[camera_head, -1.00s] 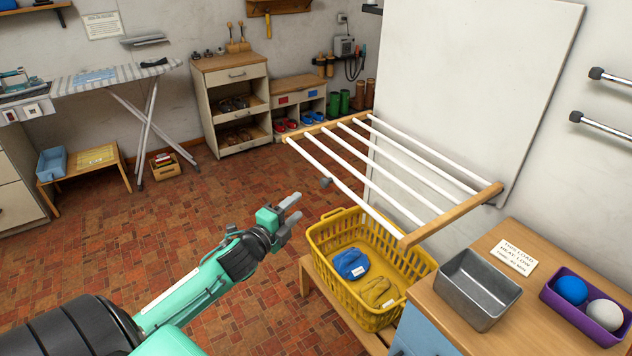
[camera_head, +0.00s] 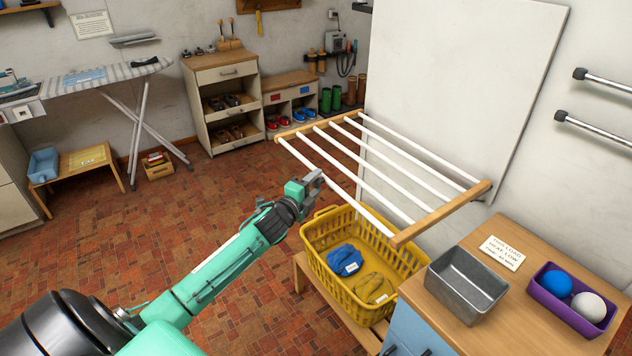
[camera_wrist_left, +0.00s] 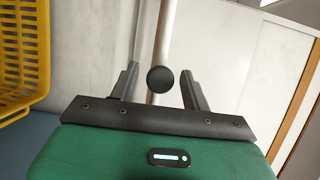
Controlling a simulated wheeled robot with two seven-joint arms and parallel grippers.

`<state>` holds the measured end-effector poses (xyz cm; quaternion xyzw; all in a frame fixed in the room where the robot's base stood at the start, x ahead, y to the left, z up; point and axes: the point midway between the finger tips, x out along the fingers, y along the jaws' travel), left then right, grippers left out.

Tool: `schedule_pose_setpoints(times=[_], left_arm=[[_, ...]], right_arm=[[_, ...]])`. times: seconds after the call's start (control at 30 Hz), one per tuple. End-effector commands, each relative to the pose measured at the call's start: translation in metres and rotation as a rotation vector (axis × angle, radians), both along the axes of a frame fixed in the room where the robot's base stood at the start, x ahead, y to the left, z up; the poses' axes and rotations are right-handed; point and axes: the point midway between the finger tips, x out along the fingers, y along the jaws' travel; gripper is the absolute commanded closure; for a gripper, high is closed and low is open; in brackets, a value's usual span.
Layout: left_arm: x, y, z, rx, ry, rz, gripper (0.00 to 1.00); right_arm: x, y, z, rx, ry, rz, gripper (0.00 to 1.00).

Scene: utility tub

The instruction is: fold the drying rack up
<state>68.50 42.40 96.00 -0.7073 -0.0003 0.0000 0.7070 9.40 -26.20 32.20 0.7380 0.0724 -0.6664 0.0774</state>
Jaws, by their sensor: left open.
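The drying rack (camera_head: 440,214) stands out from the white wall panel, unfolded, with white rods between two wooden side rails. My left gripper (camera_head: 318,184) is at the rack's front rod and hides the dark round knob there in the head view. In the left wrist view the knob (camera_wrist_left: 160,79) sits between the two open fingers (camera_wrist_left: 160,88), with a white rod (camera_wrist_left: 164,32) behind it. The fingers are apart on both sides of the knob, and I see no grip on it. My right gripper is not in view.
A yellow basket (camera_head: 322,262) with blue and yellow cloths stands on a low bench under the rack. A cabinet at right holds a metal tin (camera_head: 466,284), a card (camera_head: 502,253) and a purple tray (camera_head: 547,298) with two balls. Open floor lies left.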

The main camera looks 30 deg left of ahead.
Motion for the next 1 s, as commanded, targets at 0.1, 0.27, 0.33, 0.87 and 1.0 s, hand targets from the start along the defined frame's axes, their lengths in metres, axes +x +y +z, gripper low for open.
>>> schedule_pose_setpoints(times=[0.1, 0.27, 0.33, 0.87, 1.0], left_arm=[[0.007, 0.0, 0.001, 0.0, 0.0, -0.001, 0.52], [0.01, 0.0, 0.0, 0.001, 0.001, -0.001, 0.52], [0.01, 0.0, -0.001, 0.001, 0.001, -0.001, 0.52], [0.01, 0.0, 0.001, 0.0, 0.001, 0.0, 1.0], [0.011, 0.0, 0.01, 0.001, 0.0, 0.0, 1.0]], right_arm=[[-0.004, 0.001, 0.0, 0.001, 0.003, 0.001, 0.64], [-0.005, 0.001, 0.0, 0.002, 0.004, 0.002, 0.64], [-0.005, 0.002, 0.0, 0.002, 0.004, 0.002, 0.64], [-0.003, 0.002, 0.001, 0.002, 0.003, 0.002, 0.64], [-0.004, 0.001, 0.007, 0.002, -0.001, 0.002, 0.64]])
